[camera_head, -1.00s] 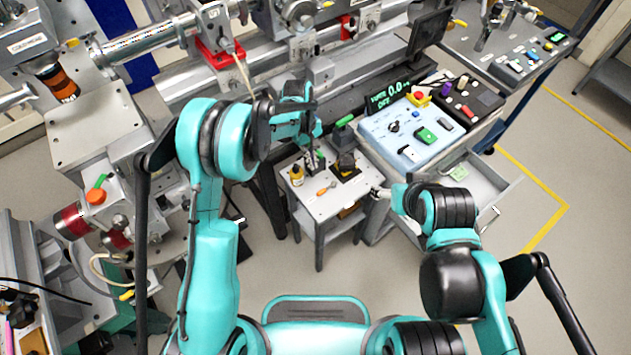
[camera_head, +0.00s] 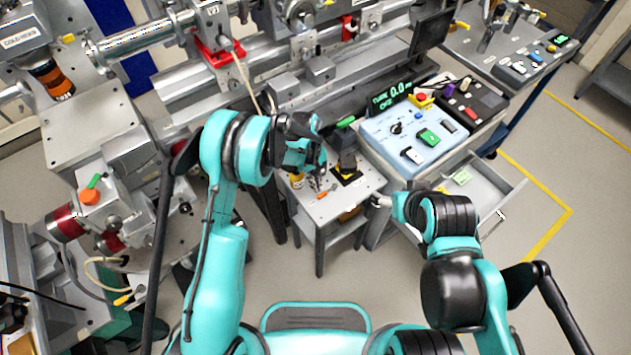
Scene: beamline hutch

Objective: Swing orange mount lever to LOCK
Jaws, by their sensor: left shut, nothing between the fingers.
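A small orange piece (camera_head: 321,195), which looks like the mount lever, shows on top of the small grey table (camera_head: 345,205). Any LOCK marking is too small to read. My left gripper (camera_head: 315,183) points down over the table, its fingers shut and empty, just above and left of the orange piece in the picture. I cannot tell whether they touch. A black mount block (camera_head: 346,165) with a yellow-edged base stands behind and right of the orange piece. My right gripper (camera_head: 378,201) is beside the table's right edge; its jaws are too small to judge.
A light blue control panel (camera_head: 420,135) and an open drawer (camera_head: 478,190) are to the right. The beamline rail runs behind the table. Floor in front is clear.

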